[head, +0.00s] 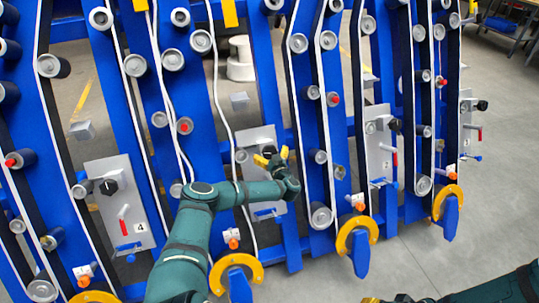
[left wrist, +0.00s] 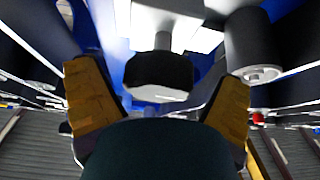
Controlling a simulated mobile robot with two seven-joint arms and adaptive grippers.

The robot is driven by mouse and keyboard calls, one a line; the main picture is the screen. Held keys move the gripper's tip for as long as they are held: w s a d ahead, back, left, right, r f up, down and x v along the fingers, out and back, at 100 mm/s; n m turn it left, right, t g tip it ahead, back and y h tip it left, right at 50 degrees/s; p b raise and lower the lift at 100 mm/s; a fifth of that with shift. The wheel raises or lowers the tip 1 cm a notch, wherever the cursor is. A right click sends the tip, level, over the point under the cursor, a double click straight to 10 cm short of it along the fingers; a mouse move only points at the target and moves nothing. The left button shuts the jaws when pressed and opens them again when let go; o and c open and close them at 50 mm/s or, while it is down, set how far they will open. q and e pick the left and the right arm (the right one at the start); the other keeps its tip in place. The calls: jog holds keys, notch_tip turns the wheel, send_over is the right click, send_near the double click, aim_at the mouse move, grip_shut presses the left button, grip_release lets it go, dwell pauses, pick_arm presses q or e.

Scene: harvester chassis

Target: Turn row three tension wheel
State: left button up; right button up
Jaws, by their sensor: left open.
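The grey panel (head: 256,138) third from the right stands behind my left gripper (head: 273,156). Its tension wheel, a black knob (left wrist: 158,76) on a short pale shaft, shows in the left wrist view. There the knob lies between the two yellow fingers of my open left gripper (left wrist: 160,90), with a gap on each side. In the head view the gripper and wrist mostly hide this knob. My right gripper (head: 385,299) barely enters at the bottom edge, and its fingers are mostly cut off.
Similar panels stand at left, marked 4 (head: 140,228), and at right (head: 378,150). Blue frame posts (head: 268,60), grey rollers (head: 320,216) and white belts crowd around the arm. Yellow hooked brackets (head: 357,234) jut out below. Open grey floor (head: 490,200) lies at right.

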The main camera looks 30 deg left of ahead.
pick_arm(q)
jog(key=shift+w+a, duration=0.25)
jog(key=shift+a, duration=0.05)
jog(key=c, duration=1.2)
